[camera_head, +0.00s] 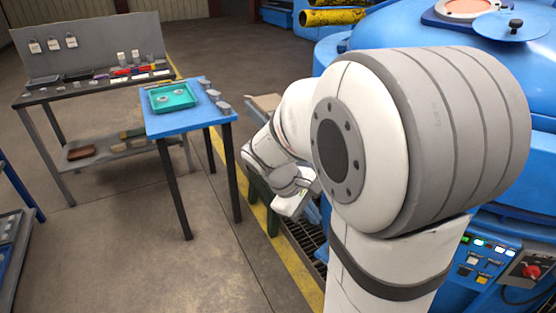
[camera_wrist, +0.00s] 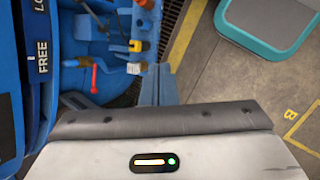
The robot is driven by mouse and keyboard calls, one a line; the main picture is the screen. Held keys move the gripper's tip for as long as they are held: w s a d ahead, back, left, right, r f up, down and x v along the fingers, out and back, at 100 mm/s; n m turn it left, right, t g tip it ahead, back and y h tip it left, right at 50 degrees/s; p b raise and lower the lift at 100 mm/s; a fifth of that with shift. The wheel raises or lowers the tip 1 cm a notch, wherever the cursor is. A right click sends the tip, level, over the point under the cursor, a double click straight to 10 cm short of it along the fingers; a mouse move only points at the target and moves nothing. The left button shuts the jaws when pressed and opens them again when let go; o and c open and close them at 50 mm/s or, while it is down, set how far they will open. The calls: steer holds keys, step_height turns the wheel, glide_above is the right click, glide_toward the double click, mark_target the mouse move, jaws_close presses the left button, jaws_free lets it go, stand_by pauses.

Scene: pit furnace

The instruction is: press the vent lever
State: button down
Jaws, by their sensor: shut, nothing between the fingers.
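Several small levers and handles sit on blue machinery in the wrist view. One has a red handle (camera_wrist: 94,76), one a yellow-tipped orange lever (camera_wrist: 128,47), and one a white tip (camera_wrist: 137,68). No readable label tells which is the vent lever. In the head view my arm hides the gripper's fingertips and these levers.
A blue furnace body (camera_head: 390,28) stands behind my arm, with a control panel (camera_head: 487,262) at lower right. A blue table (camera_head: 190,122) carries a teal tray (camera_head: 172,107). A workbench (camera_head: 95,88) stands behind it. The wrist view shows a "FREE" label (camera_wrist: 42,57) and a teal-rimmed grey object (camera_wrist: 265,18).

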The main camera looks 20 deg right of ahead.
steer(key=w+d+f+n+g+h+b, duration=0.1)
steer(key=w+d+f+n+h+b, duration=0.5)
steer(key=w+d+f+n+h, duration=0.65)
steer(key=w+d+f+n+t+b, duration=0.1)
steer(key=w+d+f+n+t, duration=0.1)
steer(key=f, duration=0.6)
steer(key=w+d+f+n+t+b, duration=0.2)
steer(key=w+f+n+t, duration=0.1)
steer(key=w+f, duration=0.3)
steer(key=w+d+f+n+t+b, duration=0.1)
steer(key=w+d+f+n+t, duration=0.2)
steer(key=f, duration=0.7)
steer(key=shift+w+f+n, duration=0.4)
steer(key=shift+w+n, duration=0.05)
steer(key=shift+n, duration=0.5)
steer(key=w+d+r+b, duration=0.1)
steer(key=w+d+r, duration=0.3)
steer(key=d, duration=0.5)
steer(key=shift+w+d+r+b, duration=0.25)
steer(key=shift+w+b, duration=0.1)
steer(key=shift+w, duration=0.15)
